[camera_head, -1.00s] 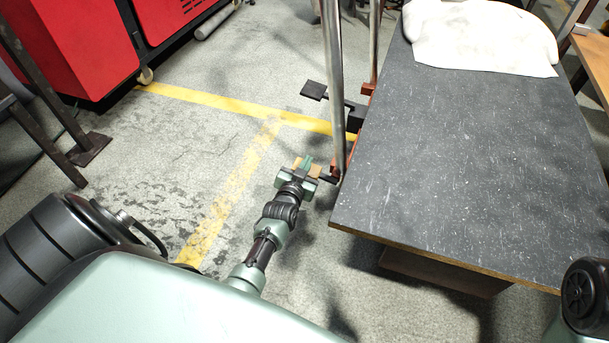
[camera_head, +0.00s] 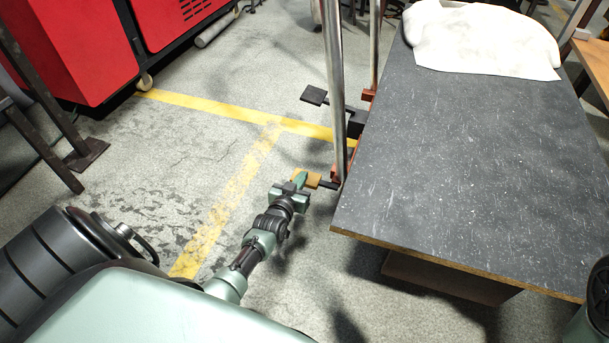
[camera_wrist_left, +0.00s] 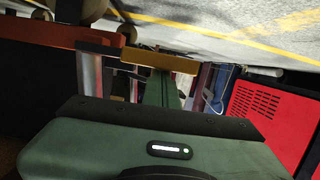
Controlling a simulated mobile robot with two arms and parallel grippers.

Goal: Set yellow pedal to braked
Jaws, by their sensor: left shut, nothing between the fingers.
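The yellow pedal (camera_head: 314,180) is a small ochre plate on a dark arm low at the near left corner of the table, by a red bracket and metal post. In the left wrist view the pedal (camera_wrist_left: 160,61) shows as a yellow bar just past the fingertips. My left gripper (camera_head: 300,179) is shut and empty, its green fingers at the pedal's left edge. In the wrist view the closed fingers (camera_wrist_left: 162,88) reach up to the bar. I cannot tell whether they touch it. My right gripper is out of view.
A black pedal (camera_head: 315,95) sticks out farther back on the same side. The dark table (camera_head: 450,170) fills the right, with a white cloth (camera_head: 485,40) at its far end. A red machine (camera_head: 70,50) stands far left. The floor left of the pedals is clear.

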